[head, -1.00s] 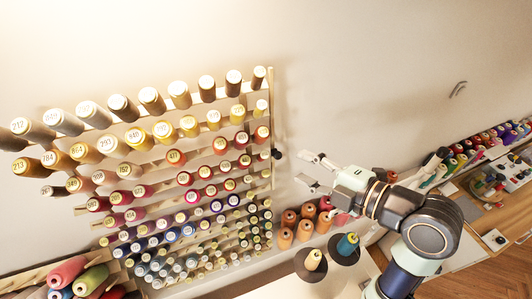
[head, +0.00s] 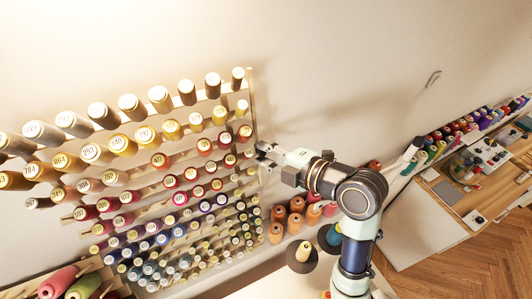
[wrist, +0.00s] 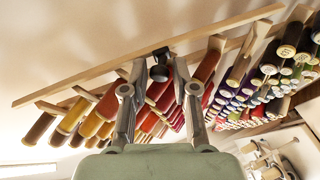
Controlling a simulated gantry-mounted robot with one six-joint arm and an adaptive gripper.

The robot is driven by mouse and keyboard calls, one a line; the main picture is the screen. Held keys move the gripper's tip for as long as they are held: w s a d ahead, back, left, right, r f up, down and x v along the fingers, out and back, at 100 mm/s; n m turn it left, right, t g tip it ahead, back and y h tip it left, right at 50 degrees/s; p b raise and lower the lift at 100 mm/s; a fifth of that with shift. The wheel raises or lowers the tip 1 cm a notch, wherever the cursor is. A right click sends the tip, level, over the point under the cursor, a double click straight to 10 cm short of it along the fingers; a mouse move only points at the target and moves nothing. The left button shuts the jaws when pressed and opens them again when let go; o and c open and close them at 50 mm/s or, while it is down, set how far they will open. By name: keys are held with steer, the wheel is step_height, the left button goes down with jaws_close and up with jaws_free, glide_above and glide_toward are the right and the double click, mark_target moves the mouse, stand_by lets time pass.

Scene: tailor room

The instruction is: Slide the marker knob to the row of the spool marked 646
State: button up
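The black marker knob (wrist: 160,72) sits on the pale wooden rail (wrist: 90,84) along the rack's edge in the wrist view. My gripper (wrist: 159,66) is open, with one finger on each side of the knob. Gaps seem to show between the fingers and the knob; I cannot tell whether either touches it. In the head view my gripper (head: 262,156) is at the right edge of the thread rack (head: 252,100), at a middle row, and hides the knob. Several spools carry numbers; I cannot make out a spool marked 646.
Rows of coloured spools (head: 160,160) fill the rack left of my gripper. A wooden work table (head: 455,190) is at the right.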

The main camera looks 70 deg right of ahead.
jaws_close()
step_height(320, 180, up, 5)
steer(key=p, duration=0.2)
steer(key=shift+w+d+f+p, duration=0.15)
steer(key=shift+p, duration=0.15)
steer(key=shift+f, duration=0.15)
steer(key=shift+o, duration=2.4)
jaws_free()
